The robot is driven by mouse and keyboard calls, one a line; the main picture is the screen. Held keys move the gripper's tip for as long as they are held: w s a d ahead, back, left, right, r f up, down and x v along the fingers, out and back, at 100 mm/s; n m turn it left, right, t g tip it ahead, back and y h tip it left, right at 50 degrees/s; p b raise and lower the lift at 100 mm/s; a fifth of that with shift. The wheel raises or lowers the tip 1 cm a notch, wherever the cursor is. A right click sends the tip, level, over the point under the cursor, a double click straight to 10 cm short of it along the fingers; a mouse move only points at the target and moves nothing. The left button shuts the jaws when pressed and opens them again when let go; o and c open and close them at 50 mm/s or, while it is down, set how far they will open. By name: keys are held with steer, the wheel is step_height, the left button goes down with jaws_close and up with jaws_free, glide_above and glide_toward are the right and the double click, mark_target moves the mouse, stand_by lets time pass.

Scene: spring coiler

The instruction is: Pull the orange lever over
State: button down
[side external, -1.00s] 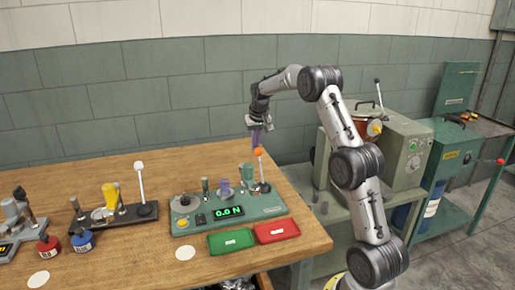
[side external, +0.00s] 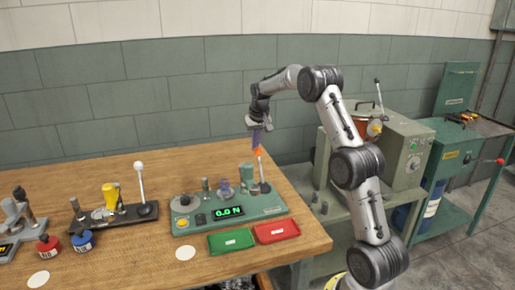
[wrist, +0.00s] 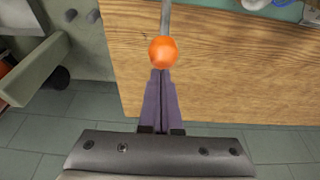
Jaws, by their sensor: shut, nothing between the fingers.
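The orange lever is a grey rod with an orange ball knob (side external: 258,151), standing near the right end of the green spring tester (side external: 228,215), whose display reads 0.0 N. In the wrist view the orange knob (wrist: 163,52) is just ahead of the fingertips, with its rod running up out of the picture. My gripper (wrist: 160,76) has purple fingers, which are shut with nothing between them. In the side view my gripper (side external: 256,145) points down at the knob, its tips at or very near it. I cannot tell whether they touch.
A green tray (side external: 231,240) and a red tray (side external: 276,231) lie in front of the tester. A black-based press with a white-knobbed lever (side external: 140,185) stands to the left, by red and blue bottles (side external: 82,241). A grey-green machine (side external: 395,145) stands behind my arm.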

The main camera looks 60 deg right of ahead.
mark_target(258, 148)
steer(key=shift+s+a+r, duration=0.25)
steer(key=shift+s+a, duration=0.9)
steer(key=shift+s+a+r, duration=0.45)
steer(key=shift+s+a, duration=1)
